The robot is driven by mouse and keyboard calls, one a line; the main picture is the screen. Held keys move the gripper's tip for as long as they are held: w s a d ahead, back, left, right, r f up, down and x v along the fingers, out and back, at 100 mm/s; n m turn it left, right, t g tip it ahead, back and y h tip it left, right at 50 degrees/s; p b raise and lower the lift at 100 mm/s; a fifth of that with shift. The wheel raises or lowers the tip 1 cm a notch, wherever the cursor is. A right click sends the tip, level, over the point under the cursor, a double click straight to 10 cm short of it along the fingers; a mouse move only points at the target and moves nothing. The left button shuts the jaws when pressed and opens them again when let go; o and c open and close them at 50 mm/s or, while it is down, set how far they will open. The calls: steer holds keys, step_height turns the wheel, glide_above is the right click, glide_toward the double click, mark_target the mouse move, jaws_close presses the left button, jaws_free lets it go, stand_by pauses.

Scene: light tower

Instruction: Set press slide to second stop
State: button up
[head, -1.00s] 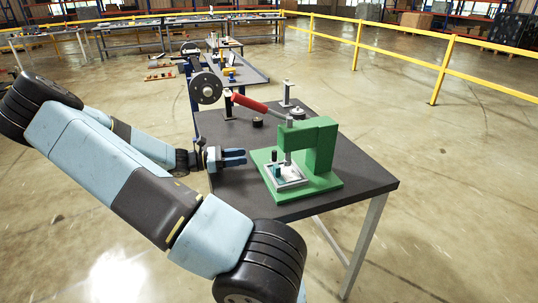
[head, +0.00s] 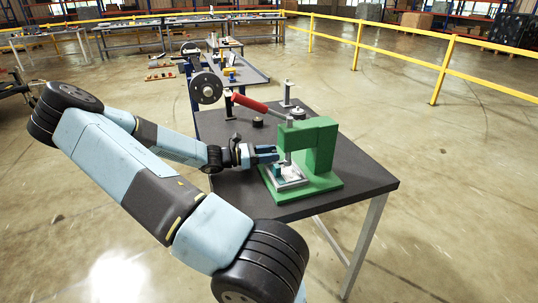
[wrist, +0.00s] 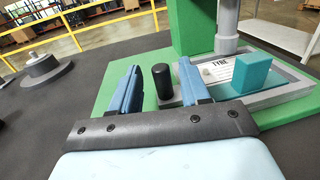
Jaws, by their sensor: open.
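The green press (head: 322,148) stands on the dark table, with a red-handled lever (head: 250,103) reaching up to the left. A grey slide tray (head: 292,181) lies on its base under the ram, carrying a teal block (wrist: 252,74) and a white label in the wrist view. A black upright knob (wrist: 163,80) rises from a small grey plate at the tray's left end. My gripper (head: 270,154) is at the left side of the press base. In the wrist view its open blue fingers (wrist: 162,88) stand either side of the knob, with gaps visible; contact cannot be told.
The press column and ram (wrist: 227,30) stand close behind the tray. A grey round stand (wrist: 45,72) is on the table to the left. A black reel (head: 206,88) and a second table lie beyond. The table's near left part is clear.

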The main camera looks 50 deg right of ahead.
jaws_close()
stand_by(0.3)
stand_by(0.3)
